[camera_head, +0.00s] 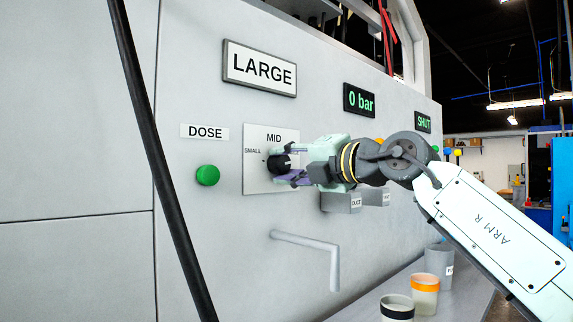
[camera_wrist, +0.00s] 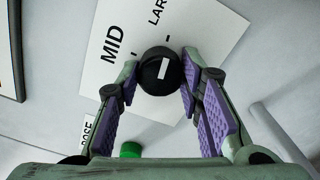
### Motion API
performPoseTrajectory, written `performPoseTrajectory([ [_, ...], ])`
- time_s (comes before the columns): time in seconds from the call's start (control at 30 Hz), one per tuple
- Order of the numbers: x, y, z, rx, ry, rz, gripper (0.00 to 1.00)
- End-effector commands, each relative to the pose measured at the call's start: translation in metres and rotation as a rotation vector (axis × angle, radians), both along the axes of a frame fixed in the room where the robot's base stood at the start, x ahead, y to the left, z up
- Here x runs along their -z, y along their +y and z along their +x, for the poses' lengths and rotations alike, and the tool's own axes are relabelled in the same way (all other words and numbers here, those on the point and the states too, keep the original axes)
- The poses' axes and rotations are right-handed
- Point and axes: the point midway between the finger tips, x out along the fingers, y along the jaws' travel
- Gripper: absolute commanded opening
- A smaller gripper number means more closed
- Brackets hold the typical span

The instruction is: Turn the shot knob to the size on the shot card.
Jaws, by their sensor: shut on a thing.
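The shot card (camera_head: 260,68) on the wall reads LARGE in a dark frame. The shot knob (camera_head: 280,163) is black and sits on a white plate (camera_head: 257,182) marked SMALL and MID in the head view. My gripper (camera_head: 291,164) is shut on the knob from the right. In the wrist view the purple-padded fingers (camera_wrist: 159,85) hold the knob (camera_wrist: 150,82) at both sides. Its white mark points up in that picture, roughly toward the partly cut-off LARGE label (camera_wrist: 157,12) and away from MID (camera_wrist: 112,43). Exact alignment I cannot tell. SMALL is hidden there.
A green button (camera_head: 208,175) under a DOSE label is left of the plate. A grey bent pipe (camera_head: 307,243) sticks out below. Displays read 0 bar (camera_head: 359,100) and SHUT (camera_head: 423,122). Cups (camera_head: 425,296) stand on the ledge at lower right. A dark cable crosses the left.

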Motion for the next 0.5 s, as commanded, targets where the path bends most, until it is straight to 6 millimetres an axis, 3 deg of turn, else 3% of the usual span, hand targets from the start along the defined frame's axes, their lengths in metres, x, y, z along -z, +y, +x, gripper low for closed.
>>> performPoseTrajectory([
  [0.07, -0.0006, -0.0002, 0.0000, 0.000, -0.002, 0.000, 0.06],
  [0.1, -0.0006, -0.0002, 0.0000, 0.000, -0.002, 0.000, 0.35],
  [0.4, -0.0003, -0.0001, 0.0001, 0.001, -0.002, -0.001, 0.54],
  [0.5, -0.0001, 0.0000, 0.0000, 0.000, -0.001, -0.001, 0.54],
])
